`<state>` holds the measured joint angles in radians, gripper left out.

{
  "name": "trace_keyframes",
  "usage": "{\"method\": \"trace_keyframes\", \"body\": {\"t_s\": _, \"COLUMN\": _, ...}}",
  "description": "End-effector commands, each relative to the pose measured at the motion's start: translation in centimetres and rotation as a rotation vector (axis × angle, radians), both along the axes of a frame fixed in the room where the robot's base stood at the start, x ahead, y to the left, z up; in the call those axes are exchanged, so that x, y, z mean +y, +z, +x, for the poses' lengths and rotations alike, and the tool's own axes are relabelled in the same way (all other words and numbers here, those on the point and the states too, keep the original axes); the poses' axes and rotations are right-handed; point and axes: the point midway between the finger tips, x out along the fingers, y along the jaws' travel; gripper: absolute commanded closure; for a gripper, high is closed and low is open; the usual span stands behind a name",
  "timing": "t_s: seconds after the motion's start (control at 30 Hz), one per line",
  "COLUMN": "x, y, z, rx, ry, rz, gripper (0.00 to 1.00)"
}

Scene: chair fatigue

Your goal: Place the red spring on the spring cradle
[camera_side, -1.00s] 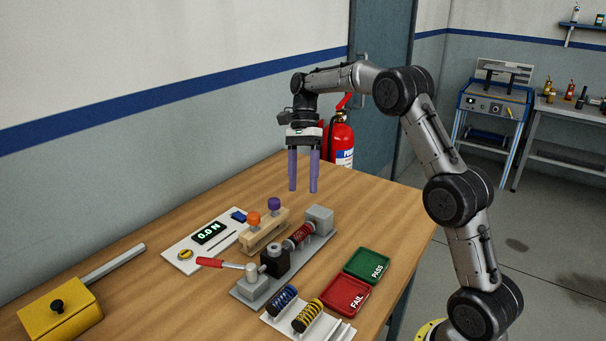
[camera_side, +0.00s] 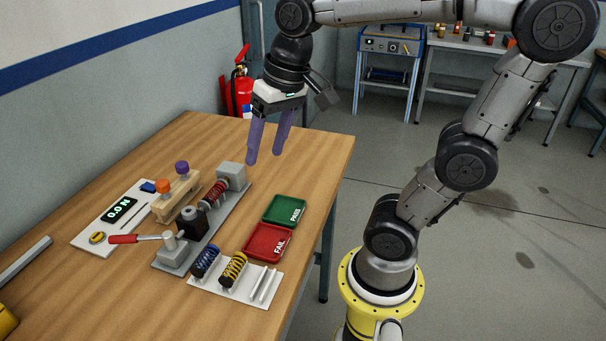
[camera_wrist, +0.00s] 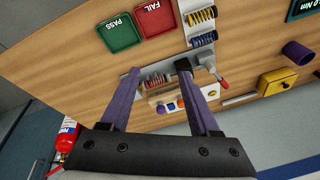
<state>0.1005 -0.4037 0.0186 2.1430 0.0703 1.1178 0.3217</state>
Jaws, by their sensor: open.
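The red spring (camera_side: 213,195) lies in the grey test fixture (camera_side: 185,235), between a dark block and a grey end block (camera_side: 232,175). It shows between my fingers in the wrist view (camera_wrist: 157,79). The white spring cradle (camera_side: 240,292) stands at the near side of the fixture. It holds a blue spring (camera_side: 205,261) and a yellow spring (camera_side: 233,268); its right-hand groove is empty. My gripper (camera_side: 264,157) has purple fingers, is open and empty, and hangs tilted above the table beyond the fixture's end block. It also shows in the wrist view (camera_wrist: 158,70).
A green PASS tray (camera_side: 285,210) and a red FAIL tray (camera_side: 267,243) lie right of the fixture. A red-handled lever (camera_side: 125,239) sticks out left. A wooden stand with knobs (camera_side: 175,198) and a white gauge panel (camera_side: 90,240) are on the left.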

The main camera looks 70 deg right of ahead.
Motion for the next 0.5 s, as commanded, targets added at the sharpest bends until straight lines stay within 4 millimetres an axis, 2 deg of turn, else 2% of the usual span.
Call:
{"method": "trace_keyframes", "body": {"t_s": 0.03, "x": 0.4, "y": -0.5, "z": -1.7, "rx": -0.047, "ry": 0.076, "rz": -0.034, "gripper": 0.38}}
{"method": "trace_keyframes", "body": {"t_s": 0.2, "x": 0.8, "y": -2.7, "z": -5.3, "rx": -0.164, "ry": 0.289, "rz": -0.139, "gripper": 0.38}}
{"method": "trace_keyframes", "body": {"t_s": 0.33, "x": 0.9, "y": -3.8, "z": -6.6, "rx": -0.211, "ry": 0.378, "rz": -0.186, "gripper": 0.38}}
{"method": "trace_keyframes", "body": {"t_s": 0.5, "x": 1.0, "y": -4.2, "z": -7.0, "rx": -0.227, "ry": 0.409, "rz": -0.204, "gripper": 0.38}}
